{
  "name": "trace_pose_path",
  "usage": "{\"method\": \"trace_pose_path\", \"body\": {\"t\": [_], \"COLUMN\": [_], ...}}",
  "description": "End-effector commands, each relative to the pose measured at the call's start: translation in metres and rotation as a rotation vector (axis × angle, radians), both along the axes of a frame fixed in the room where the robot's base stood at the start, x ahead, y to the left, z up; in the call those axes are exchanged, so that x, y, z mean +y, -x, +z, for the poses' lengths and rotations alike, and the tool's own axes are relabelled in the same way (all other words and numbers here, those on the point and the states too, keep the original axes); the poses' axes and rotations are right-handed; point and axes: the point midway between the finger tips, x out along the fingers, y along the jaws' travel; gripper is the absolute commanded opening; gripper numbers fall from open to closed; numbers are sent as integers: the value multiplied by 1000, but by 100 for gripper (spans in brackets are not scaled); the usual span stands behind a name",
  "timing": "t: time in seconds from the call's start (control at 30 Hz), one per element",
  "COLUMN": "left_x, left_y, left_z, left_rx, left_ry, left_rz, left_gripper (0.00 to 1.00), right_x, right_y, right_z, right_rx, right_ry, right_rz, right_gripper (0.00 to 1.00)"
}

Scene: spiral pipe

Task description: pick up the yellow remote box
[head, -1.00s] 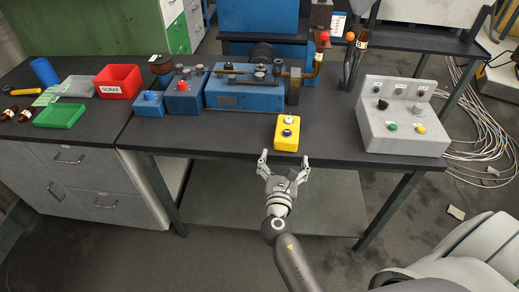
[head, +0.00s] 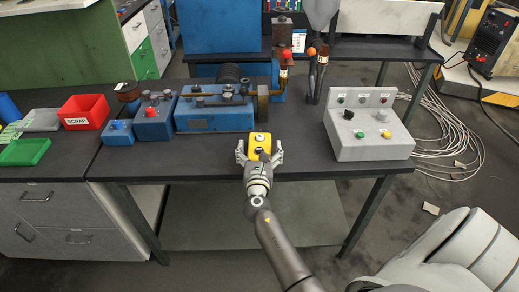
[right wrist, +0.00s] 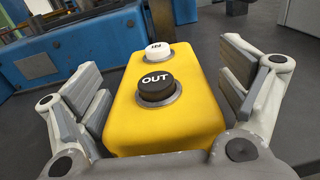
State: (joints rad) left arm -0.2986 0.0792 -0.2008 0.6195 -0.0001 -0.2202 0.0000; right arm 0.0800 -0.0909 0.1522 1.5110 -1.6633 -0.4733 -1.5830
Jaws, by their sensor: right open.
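The yellow remote box (head: 259,139) lies on the dark tabletop near its front edge. In the right wrist view, the yellow remote box (right wrist: 170,120) shows a white button at the far end and a black button marked OUT nearer. My right gripper (head: 259,154) is open, with one finger on each side of the box. In the right wrist view, the right gripper's (right wrist: 165,95) left finger pad is close to the box's left side, and a gap shows at the right finger. Whether either pad touches is unclear. My left gripper is not in view.
A blue machine (head: 214,115) stands behind and left of the box. A grey control panel (head: 365,145) with several buttons stands to the right. Small blue boxes (head: 153,124) with knobs, a red SCRAP bin (head: 84,112) and a green tray (head: 24,152) are further left.

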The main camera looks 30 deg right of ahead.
Motion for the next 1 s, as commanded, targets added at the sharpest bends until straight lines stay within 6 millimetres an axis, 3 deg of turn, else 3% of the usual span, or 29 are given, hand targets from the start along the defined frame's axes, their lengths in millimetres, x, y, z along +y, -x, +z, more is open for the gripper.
{"method": "trace_pose_path", "body": {"t": [0.23,0.63,1.0], "left_x": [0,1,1], "left_y": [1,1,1], "left_z": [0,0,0], "left_rx": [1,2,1], "left_ry": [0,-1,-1], "left_rz": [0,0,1], "left_gripper": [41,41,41], "right_x": [-1,0,0], "right_y": [-1,-1,-2], "right_z": [-1,-1,1], "right_rx": [0,0,-1], "right_ry": [-1,-1,0], "right_rz": [1,1,1], "right_gripper": [91,39,37]}}
